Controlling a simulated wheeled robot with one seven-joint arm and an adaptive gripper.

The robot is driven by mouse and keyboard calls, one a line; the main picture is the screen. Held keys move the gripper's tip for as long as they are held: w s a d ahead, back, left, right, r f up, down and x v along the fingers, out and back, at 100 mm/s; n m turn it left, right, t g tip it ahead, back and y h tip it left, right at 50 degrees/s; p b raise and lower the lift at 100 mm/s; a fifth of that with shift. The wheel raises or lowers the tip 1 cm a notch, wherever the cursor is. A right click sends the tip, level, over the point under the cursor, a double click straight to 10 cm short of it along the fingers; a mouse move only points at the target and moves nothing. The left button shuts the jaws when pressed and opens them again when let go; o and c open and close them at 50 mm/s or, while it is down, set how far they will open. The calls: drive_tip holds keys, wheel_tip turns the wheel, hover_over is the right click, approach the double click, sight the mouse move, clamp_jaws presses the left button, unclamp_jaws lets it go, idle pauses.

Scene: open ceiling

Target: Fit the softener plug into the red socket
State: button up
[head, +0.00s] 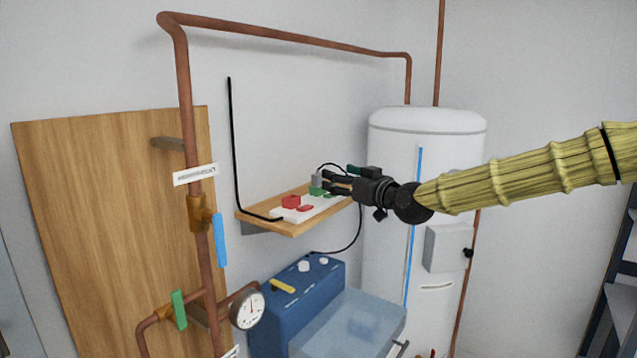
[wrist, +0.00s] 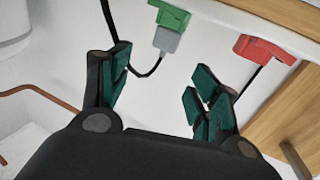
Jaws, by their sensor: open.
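The grey softener plug (wrist: 167,40) sits at the green socket (wrist: 170,17) in the wrist view, with a black cord running from it behind one finger. In the head view the plug (head: 317,180) stands upright on the green socket (head: 316,191). The red socket (wrist: 262,48) is to the right in the wrist view and looks empty. In the head view the red socket (head: 291,202) is left of the green one on a white strip. My gripper (head: 328,180) is open and empty, close beside the plug; its spread fingers (wrist: 157,90) point toward the strip.
The white strip (head: 322,205) lies on a wooden wall shelf (head: 262,217). A black cable runs down the wall to it. A blue softener unit (head: 275,313) stands below, a white tank (head: 430,150) behind right. Copper pipes with a gauge (head: 247,309) are left.

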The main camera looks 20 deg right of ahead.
sight(318, 171)
drive_tip(key=p+x, duration=0.1)
drive_tip(key=x, duration=0.2)
drive_tip(key=shift+w+f, duration=0.15)
drive_tip(key=shift+w, duration=0.15)
drive_tip(key=shift+w+a, duration=0.25)
drive_tip(key=shift+w, duration=0.1)
drive_tip(key=shift+p+x, duration=0.8)
drive_tip(key=shift+p, duration=0.1)
drive_tip(key=shift+p+x, duration=0.7)
drive_tip(key=shift+x, duration=0.45)
drive_tip(key=shift+w+a, duration=0.3)
drive_tip(key=shift+w, duration=0.2)
drive_tip(key=shift+c, duration=0.3)
drive_tip(key=c, duration=1)
